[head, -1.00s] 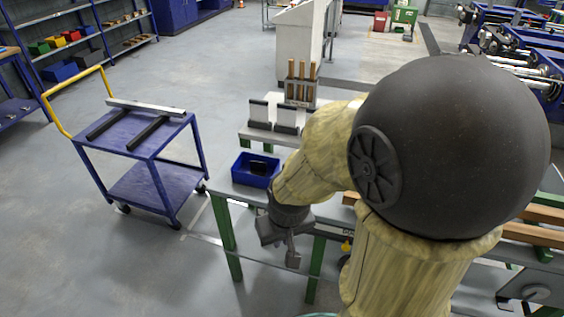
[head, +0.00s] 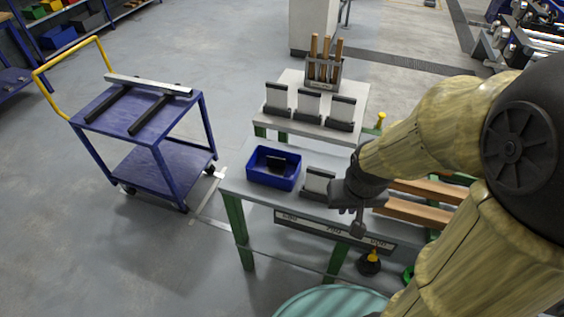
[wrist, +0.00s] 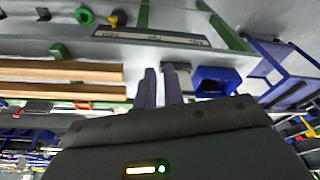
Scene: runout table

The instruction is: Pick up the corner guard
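I cannot tell for sure which thing is the corner guard. A small black piece (head: 276,163) lies in the blue bin (head: 262,183) on the near table; its shape is too small to make out. The bin also shows in the wrist view (wrist: 216,88), its inside hidden there. My gripper (head: 357,224) hangs over the table's front edge, right of the bin and apart from it. In the wrist view, my gripper's two fingers (wrist: 160,74) stand apart with nothing between them.
A grey holder with a pale plate (head: 319,182) stands between bin and gripper. Several similar holders (head: 308,103) and a rack of wooden-handled tools (head: 324,75) stand on the bench behind. Wooden bars (head: 415,210) lie to the right.

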